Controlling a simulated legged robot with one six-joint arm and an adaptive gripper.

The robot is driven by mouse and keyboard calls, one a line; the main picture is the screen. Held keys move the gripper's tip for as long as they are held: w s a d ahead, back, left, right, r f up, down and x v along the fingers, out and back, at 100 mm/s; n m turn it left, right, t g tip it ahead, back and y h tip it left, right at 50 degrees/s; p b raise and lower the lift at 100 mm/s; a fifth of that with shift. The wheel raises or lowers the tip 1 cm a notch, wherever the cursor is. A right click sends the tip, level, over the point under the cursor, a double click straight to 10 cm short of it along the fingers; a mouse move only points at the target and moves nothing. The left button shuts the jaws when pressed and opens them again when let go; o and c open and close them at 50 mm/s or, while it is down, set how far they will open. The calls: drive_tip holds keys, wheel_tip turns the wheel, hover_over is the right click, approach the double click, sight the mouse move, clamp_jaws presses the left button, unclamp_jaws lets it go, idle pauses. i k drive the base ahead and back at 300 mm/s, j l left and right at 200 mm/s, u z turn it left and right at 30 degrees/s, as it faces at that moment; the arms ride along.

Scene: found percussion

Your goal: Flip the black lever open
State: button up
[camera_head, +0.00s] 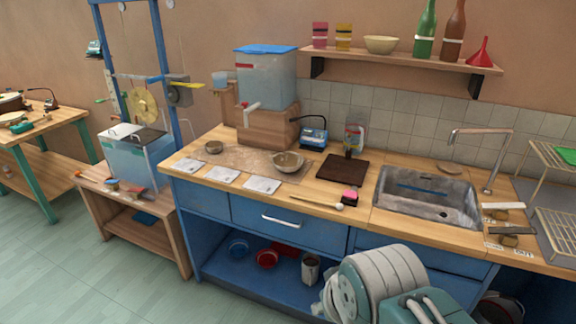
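The black lever (513,231) is a short dark bar on a small brass-coloured valve body (508,241), on the wooden counter to the right of the sink. It lies roughly level, running left to right. Small paper labels (494,245) with writing too small to read lie in front of it. A similar valve with a white lever (503,206) sits just behind it. Grey and teal links of my arm fill the bottom centre, well in front of and left of the lever. My gripper's fingers do not show.
The metal sink (428,213) with its tall faucet (487,137) lies left of and behind the levers. A wire rack (558,231) stands close on their right. The counter (411,228) in front of the sink is clear. A shelf (400,59) with bottles hangs above.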

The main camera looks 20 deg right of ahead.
sight(512, 232)
drive_tip(key=l+z, duration=0.1)
drive_tip(key=z, duration=1.9)
drive_tip(key=i+l, duration=0.15)
drive_tip(key=i, duration=0.3)
drive_tip(key=i+l+u, duration=0.1)
drive_tip(key=i, duration=0.35)
